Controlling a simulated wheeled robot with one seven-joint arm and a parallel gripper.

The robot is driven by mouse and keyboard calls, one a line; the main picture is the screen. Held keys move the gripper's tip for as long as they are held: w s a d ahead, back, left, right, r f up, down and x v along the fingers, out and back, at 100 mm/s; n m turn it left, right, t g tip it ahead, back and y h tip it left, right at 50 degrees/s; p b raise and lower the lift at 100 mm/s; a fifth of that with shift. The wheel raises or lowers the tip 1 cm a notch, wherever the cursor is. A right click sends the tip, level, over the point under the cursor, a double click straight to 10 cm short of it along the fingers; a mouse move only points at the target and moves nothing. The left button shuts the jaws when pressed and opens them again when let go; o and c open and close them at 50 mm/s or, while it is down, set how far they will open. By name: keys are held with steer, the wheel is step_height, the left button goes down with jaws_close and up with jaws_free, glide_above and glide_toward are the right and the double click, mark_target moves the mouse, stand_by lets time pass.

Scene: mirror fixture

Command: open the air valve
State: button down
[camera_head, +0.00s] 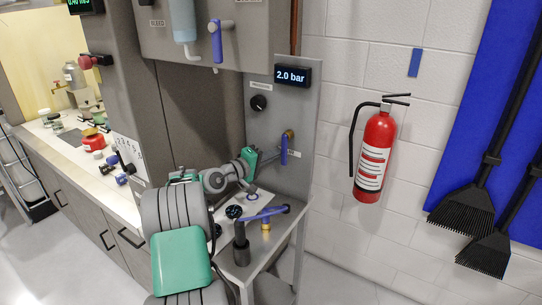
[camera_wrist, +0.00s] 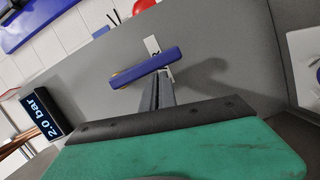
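The air valve's blue lever handle (camera_head: 284,149) hangs roughly upright from a brass fitting on the grey panel, below the "2.0 bar" display. The blue handle (camera_wrist: 146,67) lies slanted across the wrist view, just beyond my fingertips. My gripper (camera_head: 264,158) with its green body is just left of the handle. In the wrist view, my gripper (camera_wrist: 160,80) has its fingers together in the middle, with nothing seen between them. The tips are close to the handle's edge; I cannot tell whether they touch it.
The display (camera_head: 292,75) and a black knob (camera_head: 259,103) are above the valve. Below, another blue lever (camera_head: 262,215) and a black-topped post stand on a small metal table (camera_head: 238,272). A red extinguisher (camera_head: 375,158) hangs on the white wall to the right.

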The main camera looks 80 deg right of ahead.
steer(key=shift+s+a+f, duration=0.1)
steer(key=shift+a+f, duration=0.05)
steer(key=shift+f, duration=0.05)
steer(key=b+v, duration=0.2)
steer(key=v, duration=0.5)
steer(key=shift+w+a+r, duration=0.15)
steer(key=shift+w+a, duration=0.1)
steer(key=shift+w, duration=0.1)
